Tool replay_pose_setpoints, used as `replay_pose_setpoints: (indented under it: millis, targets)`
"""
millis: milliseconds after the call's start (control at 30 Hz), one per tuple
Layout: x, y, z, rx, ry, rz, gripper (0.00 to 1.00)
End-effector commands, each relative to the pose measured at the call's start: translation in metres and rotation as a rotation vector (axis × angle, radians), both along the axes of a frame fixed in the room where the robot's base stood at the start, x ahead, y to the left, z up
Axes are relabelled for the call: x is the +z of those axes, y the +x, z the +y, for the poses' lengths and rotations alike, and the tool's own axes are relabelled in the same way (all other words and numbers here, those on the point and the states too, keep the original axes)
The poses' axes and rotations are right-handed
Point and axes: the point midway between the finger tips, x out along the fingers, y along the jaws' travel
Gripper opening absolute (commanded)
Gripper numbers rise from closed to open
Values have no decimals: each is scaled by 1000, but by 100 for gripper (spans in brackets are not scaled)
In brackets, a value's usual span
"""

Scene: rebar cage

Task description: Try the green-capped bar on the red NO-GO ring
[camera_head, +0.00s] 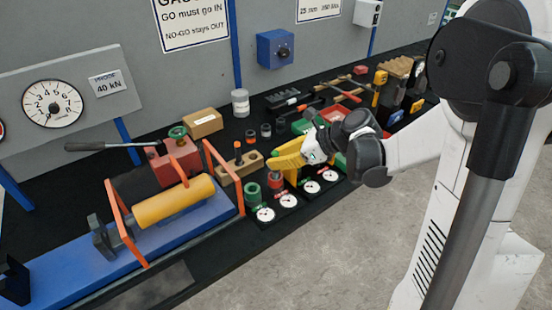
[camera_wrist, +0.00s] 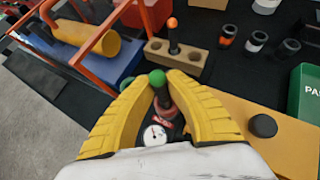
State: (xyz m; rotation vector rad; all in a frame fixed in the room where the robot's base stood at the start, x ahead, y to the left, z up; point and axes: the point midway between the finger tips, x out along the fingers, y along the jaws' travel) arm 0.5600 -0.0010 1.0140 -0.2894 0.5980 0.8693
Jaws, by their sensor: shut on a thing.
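My gripper (camera_wrist: 160,88) has yellow ribbed fingers closed on the green-capped bar (camera_wrist: 157,78), with the green cap just above the fingertips. The bar's dark shaft points down. The red NO-GO ring (camera_wrist: 170,112) is directly below the fingertips in the wrist view, partly hidden by a finger. In the head view my gripper (camera_head: 283,163) is above the red ring (camera_head: 275,182), beside the green ring (camera_head: 253,192). The bar's lower end is hidden, so I cannot tell whether it touches the ring.
A wooden block (camera_wrist: 187,58) holds an orange-capped bar (camera_wrist: 173,35). Dial gauges (camera_head: 288,201) sit along the bench's front edge. A blue test rig (camera_head: 195,225) with a yellow cylinder (camera_head: 172,202) is at left. A green box (camera_wrist: 305,95) is at right in the wrist view.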

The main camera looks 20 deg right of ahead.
Motion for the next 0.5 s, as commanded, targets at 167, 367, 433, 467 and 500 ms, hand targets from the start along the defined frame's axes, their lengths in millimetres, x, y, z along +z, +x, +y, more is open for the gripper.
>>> replay_pose_setpoints:
  millis: [167, 367, 433, 467, 500]
  targets:
    - [-6, 0, 0, 0, 1, -1, 0]
    - [-6, 0, 0, 0, 0, 0, 37]
    - [-6, 0, 0, 0, 0, 0, 37]
    - [-6, 0, 0, 0, 0, 0, 37]
    - [-6, 0, 0, 0, 0, 0, 37]
